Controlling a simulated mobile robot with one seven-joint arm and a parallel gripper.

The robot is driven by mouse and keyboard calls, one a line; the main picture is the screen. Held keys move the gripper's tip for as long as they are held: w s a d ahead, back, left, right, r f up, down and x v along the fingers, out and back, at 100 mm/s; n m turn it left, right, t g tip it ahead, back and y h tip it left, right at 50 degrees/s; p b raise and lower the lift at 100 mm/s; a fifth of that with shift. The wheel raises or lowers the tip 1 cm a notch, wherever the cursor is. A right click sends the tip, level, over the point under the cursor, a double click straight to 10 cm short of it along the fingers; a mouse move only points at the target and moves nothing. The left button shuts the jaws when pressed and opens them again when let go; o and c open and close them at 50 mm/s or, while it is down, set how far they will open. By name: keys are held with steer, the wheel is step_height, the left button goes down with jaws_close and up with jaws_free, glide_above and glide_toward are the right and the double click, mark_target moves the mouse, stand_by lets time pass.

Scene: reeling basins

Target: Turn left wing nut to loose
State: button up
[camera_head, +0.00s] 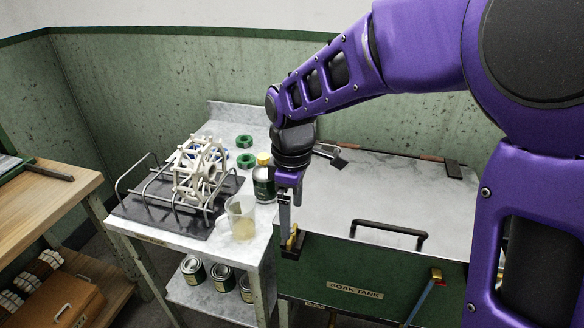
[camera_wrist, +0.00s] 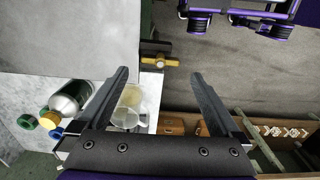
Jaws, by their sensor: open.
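The left wing nut (camera_wrist: 158,61) is brass with two wings and sits on a dark clamp (camera_wrist: 155,47) at the edge of the soak tank. It also shows in the head view (camera_head: 291,241), at the front left corner of the tank, partly hidden by my gripper. My gripper (camera_head: 287,226) points down right above it. In the wrist view my gripper (camera_wrist: 160,78) has its two dark fingers wide apart with nothing between them. The wing nut appears just beyond the fingertips, roughly centred between them, and not clasped.
The soak tank (camera_head: 335,262) has a pale lid with a black handle (camera_head: 390,232). Another brass nut (camera_head: 437,273) is at its front right. Left stands a trolley (camera_head: 138,228) with a jug (camera_head: 241,216), a bottle (camera_head: 263,183) and a wire rack (camera_head: 150,186).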

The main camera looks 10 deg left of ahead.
mark_target(292, 232)
step_height(292, 232, up, 12)
steer(key=shift+p, duration=0.4)
